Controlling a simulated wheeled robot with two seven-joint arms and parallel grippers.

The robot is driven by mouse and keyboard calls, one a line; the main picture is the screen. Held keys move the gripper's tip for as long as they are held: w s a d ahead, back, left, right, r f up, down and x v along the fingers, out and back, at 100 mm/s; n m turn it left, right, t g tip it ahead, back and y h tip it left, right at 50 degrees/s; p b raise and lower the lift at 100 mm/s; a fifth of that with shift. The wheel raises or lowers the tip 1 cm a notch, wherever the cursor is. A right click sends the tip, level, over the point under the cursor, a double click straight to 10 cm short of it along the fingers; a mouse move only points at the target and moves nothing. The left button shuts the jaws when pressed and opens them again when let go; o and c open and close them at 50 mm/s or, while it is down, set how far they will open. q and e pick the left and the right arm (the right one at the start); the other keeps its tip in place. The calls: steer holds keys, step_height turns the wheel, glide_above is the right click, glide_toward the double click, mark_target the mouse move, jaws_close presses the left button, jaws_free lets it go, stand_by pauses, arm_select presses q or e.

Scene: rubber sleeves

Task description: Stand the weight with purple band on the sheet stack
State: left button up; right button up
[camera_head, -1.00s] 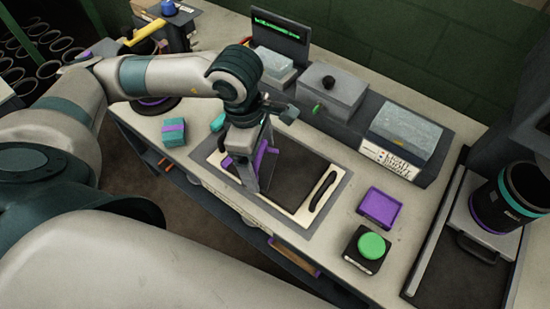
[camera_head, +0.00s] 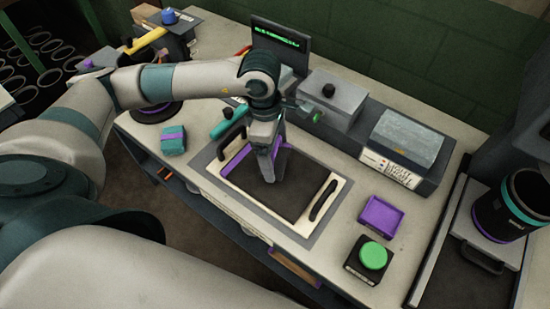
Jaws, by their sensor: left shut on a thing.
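My left gripper (camera_head: 272,172) points down over a cream-framed board with a dark centre (camera_head: 305,205). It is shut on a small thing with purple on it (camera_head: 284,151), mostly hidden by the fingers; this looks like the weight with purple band. I cannot tell whether it touches the board. The dark centre may be the sheet stack, but I cannot tell for sure. A teal block with a purple band (camera_head: 173,146) sits apart to the left. My right gripper is not in view.
A purple tray (camera_head: 382,215) and a green button on a black box (camera_head: 373,256) are right of the board. Grey devices (camera_head: 398,160) line the back. A black cylinder with teal and purple bands (camera_head: 508,205) stands at the far right. A teal-handled tool (camera_head: 228,122) lies behind the board.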

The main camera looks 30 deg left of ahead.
mark_target(275, 162)
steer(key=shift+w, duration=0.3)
arm_select(q)
steer(key=shift+f, duration=0.25)
step_height(275, 162, down, 3)
steer(key=shift+r+p, duration=0.2)
steer(key=shift+p, duration=0.7)
steer(key=shift+f, duration=0.45)
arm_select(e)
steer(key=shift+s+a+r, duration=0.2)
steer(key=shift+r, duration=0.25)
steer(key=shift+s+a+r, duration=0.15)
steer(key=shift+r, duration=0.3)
arm_select(q)
steer(key=shift+f, duration=0.1)
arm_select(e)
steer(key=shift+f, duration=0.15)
